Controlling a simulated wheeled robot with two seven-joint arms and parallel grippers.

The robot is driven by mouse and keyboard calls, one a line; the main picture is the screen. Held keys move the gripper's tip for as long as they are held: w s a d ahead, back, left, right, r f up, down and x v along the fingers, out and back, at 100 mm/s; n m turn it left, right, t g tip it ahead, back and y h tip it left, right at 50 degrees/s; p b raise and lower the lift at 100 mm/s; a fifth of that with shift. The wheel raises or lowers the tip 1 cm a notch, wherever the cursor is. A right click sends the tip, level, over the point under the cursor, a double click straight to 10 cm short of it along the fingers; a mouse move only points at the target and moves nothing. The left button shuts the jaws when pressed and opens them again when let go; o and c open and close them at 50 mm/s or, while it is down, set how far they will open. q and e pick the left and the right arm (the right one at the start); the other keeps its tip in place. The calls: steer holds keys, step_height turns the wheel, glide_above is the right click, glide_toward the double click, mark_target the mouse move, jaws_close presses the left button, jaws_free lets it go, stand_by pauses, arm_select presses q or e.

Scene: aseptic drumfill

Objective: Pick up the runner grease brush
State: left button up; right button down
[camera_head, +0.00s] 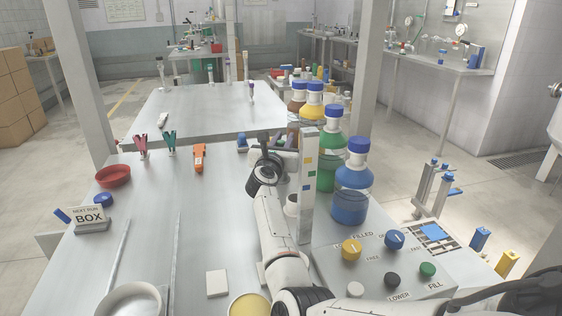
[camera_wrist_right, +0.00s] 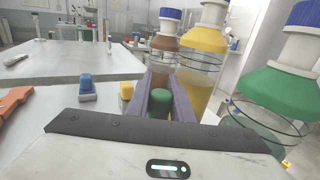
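My right gripper (camera_head: 284,138) reaches forward over the middle table, beside the bottles. In the right wrist view its two grey-purple fingers (camera_wrist_right: 164,92) stand apart, with a green rounded end (camera_wrist_right: 160,97) between them. This may be the handle of the runner grease brush; I cannot tell for sure, nor whether the fingers press on it. In the head view my wrist hides it. A blue-topped block (camera_wrist_right: 86,88) and a yellow piece (camera_wrist_right: 126,92) stand just left of the fingers. The blue one also shows in the head view (camera_head: 242,142). My left gripper is not in view.
Large bottles with blue (camera_head: 353,185), green (camera_head: 329,150) and yellow contents stand close right of my gripper. A white post (camera_head: 308,185) and a control box (camera_head: 385,270) are nearer. An orange tool (camera_head: 199,158) and red bowl (camera_head: 113,176) lie left. The table's middle is mostly clear.

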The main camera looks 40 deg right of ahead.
steer(key=shift+r, duration=0.1)
